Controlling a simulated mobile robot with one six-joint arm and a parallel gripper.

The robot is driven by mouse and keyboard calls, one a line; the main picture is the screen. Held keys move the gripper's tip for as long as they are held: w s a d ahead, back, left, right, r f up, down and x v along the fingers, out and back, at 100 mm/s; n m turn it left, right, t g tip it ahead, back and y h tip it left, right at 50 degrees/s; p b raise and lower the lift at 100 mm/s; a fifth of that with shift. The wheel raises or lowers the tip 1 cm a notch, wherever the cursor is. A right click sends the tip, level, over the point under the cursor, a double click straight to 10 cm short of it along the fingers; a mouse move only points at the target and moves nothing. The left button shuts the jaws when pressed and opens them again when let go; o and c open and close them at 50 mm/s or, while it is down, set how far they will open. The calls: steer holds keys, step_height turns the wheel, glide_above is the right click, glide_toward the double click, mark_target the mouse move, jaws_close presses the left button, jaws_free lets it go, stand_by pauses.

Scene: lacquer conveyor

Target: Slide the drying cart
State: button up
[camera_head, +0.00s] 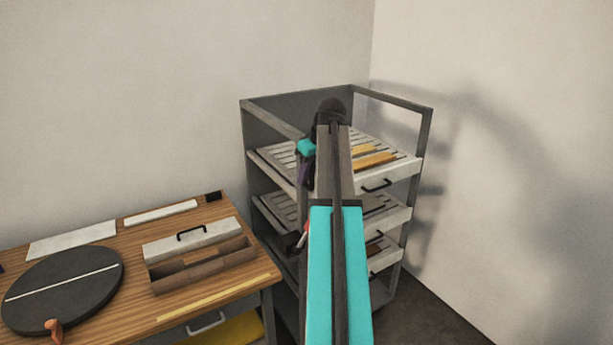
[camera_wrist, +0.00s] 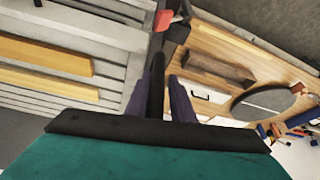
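The drying cart (camera_head: 270,122) is a grey open rack with slatted shelves, standing in the corner at the back right. My gripper (camera_head: 304,172) points down at the cart's front left side, partly hidden by my arm. In the wrist view its two purple fingers (camera_wrist: 160,85) are apart, with a dark upright bar (camera_wrist: 156,90) between them. I cannot tell whether they press on it. A small red part (camera_wrist: 163,20) shows just beyond the fingertips.
A wooden table (camera_head: 215,290) with a toolbox (camera_head: 200,262) and a black turntable (camera_head: 65,285) stands left of the cart, close to it. Yellow strips (camera_head: 375,158) lie on the top shelf. Walls stand behind and right; some floor is free at front right.

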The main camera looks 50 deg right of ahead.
steer(key=shift+r, duration=0.1)
steer(key=shift+s+r, duration=0.2)
steer(key=shift+r, duration=0.2)
steer(key=b+v, duration=0.4)
steer(key=v, duration=0.8)
steer(key=shift+s+r, duration=0.2)
steer(key=shift+r, duration=0.15)
steer(key=shift+a, duration=0.1)
